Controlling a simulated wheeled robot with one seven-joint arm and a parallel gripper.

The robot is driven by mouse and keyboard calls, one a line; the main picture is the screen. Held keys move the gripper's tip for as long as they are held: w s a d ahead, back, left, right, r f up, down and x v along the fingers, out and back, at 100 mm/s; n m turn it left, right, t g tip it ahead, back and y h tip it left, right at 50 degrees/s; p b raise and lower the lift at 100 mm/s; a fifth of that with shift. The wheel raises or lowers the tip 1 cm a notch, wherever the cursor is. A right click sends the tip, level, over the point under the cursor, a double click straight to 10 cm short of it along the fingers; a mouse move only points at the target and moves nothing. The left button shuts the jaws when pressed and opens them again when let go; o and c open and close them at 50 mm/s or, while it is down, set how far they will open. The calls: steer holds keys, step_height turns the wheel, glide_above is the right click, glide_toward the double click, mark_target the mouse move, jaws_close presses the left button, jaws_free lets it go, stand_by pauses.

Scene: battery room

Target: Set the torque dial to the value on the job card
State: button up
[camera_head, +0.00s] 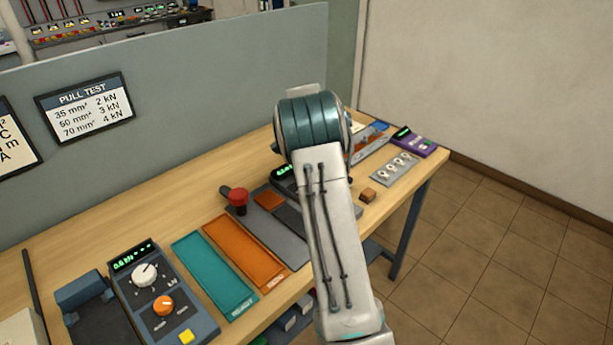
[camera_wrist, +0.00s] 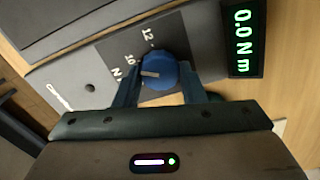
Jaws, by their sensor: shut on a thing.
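The blue torque dial (camera_wrist: 158,72) is in the middle of the wrist view, with a pale pointer mark on it. Printed marks including 12 and 10 show beside it on the dark plate. My gripper (camera_wrist: 160,80) has one finger on each side of the dial and is shut on it. The green display (camera_wrist: 243,38) reads 0.0 N m. In the head view my arm hides the dial and gripper; part of a dark display (camera_head: 284,172) shows beside the arm. No card legible as the job card is in view.
A pull test sign (camera_head: 84,104) hangs on the grey partition, beside a cut-off sign (camera_head: 14,142). A red knob (camera_head: 237,197), a teal tray (camera_head: 212,275), an orange tray (camera_head: 243,254) and a crimp-force unit (camera_head: 160,290) with knobs occupy the bench. Floor right is clear.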

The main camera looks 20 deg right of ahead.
steer(key=o, duration=1)
steer(key=shift+r, duration=0.15)
step_height(320, 180, up, 14)
steer(key=shift+f+b, duration=0.2)
steer(key=shift+b, duration=0.15)
steer(key=shift+a, duration=0.1)
steer(key=s+a+r+n+t, duration=0.1)
steer(key=s+a+r+n, duration=0.25)
steer(key=s+a, duration=0.35)
steer(key=s+a+r+n+t, duration=0.15)
steer(key=s+a+n, duration=0.3)
steer(key=s, duration=0.55)
steer(key=s+a+f+n, duration=0.3)
steer(key=s+n, duration=0.1)
steer(key=s, duration=0.4)
steer(key=s+a+f+n, duration=0.3)
steer(key=s+n, duration=0.2)
steer(key=s, duration=0.4)
steer(key=shift+s+a, duration=0.2)
steer(key=shift+s, duration=0.05)
